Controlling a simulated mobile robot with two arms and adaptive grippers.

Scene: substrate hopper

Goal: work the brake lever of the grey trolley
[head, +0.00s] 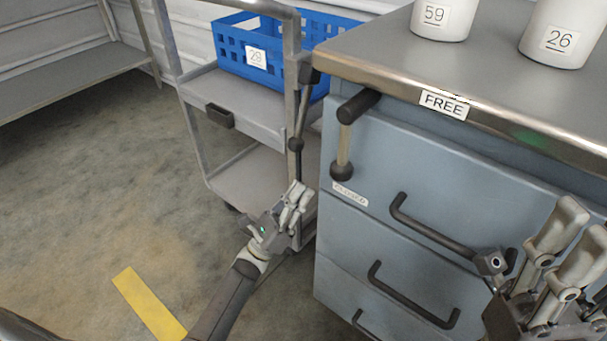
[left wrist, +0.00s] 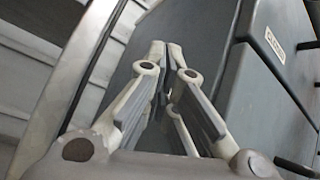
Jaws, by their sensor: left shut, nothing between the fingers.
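The grey trolley (head: 245,108) stands left of the blue-grey cabinet in the head view. A dark lever (head: 302,112) runs along its near right post, with a dark grip at the top and a round ball at the lower end. I take it for the brake lever. My left gripper (head: 298,188) is shut and empty, below the lever's ball and apart from it, in front of the lower shelf. Its closed fingertips (left wrist: 166,46) fill the middle of the left wrist view, where I cannot make out the lever. My right gripper (head: 585,218) is open at the lower right, before the cabinet drawers.
A blue crate (head: 283,44) marked 29 sits on the trolley. The cabinet (head: 400,165) has a FREE label (head: 443,104), its own crank-like lever (head: 343,150) and protruding drawer handles (head: 432,228). White containers (head: 445,18) stand on top. Floor at left is clear around a yellow strip (head: 148,304).

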